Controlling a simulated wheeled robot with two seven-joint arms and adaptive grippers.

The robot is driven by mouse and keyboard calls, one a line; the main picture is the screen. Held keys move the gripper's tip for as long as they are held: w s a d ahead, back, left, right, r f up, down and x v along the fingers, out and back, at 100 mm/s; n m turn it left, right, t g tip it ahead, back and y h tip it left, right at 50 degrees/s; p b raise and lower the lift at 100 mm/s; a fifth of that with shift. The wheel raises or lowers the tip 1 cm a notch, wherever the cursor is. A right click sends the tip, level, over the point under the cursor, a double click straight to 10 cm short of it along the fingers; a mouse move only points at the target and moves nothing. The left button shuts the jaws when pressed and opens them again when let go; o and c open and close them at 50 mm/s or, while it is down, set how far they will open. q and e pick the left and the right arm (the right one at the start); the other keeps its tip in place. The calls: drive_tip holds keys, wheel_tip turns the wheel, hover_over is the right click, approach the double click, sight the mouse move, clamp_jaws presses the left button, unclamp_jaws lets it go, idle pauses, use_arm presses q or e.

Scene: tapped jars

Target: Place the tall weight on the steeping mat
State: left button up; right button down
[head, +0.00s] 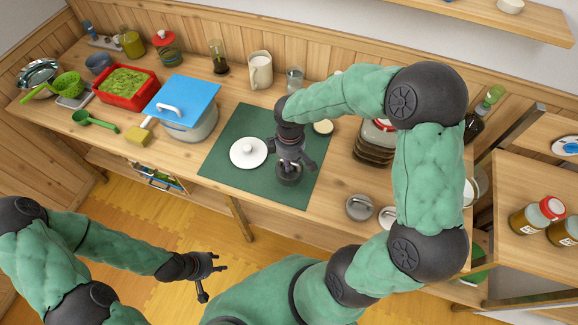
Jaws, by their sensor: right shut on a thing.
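The steeping mat (222,168) is a dark green sheet on the counter. My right gripper (291,165) points down over its right part and is shut on a dark grey round thing (289,178), which looks like the tall weight. The gripper hides its top, and I cannot tell whether its base touches the mat. A white lid with a knob (248,153) lies on the mat to the left of it. My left gripper (212,281) is open and empty, low in front of the counter.
A large jar (375,145) and a round metal piece (359,207) are to the right. My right arm hides part of the counter.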

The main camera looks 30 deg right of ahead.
drive_tip(key=shift+w+f+b, duration=0.15)
drive_tip(key=shift+f+b, duration=0.1)
drive_tip(key=shift+f, duration=0.65)
drive_tip(key=shift+w+f+b, duration=0.15)
drive_tip(key=shift+f+b, duration=0.05)
drive_tip(key=shift+f, duration=0.7)
drive_tip(key=shift+f, duration=0.1)
drive_tip(key=c, duration=1.1)
unclamp_jaws()
drive_tip(key=shift+f, duration=0.1)
drive_tip(key=shift+r, duration=0.3)
wheel_tip(320, 180, up, 12)
drive_tip(key=p, duration=0.3)
drive_tip(key=shift+f, duration=0.1)
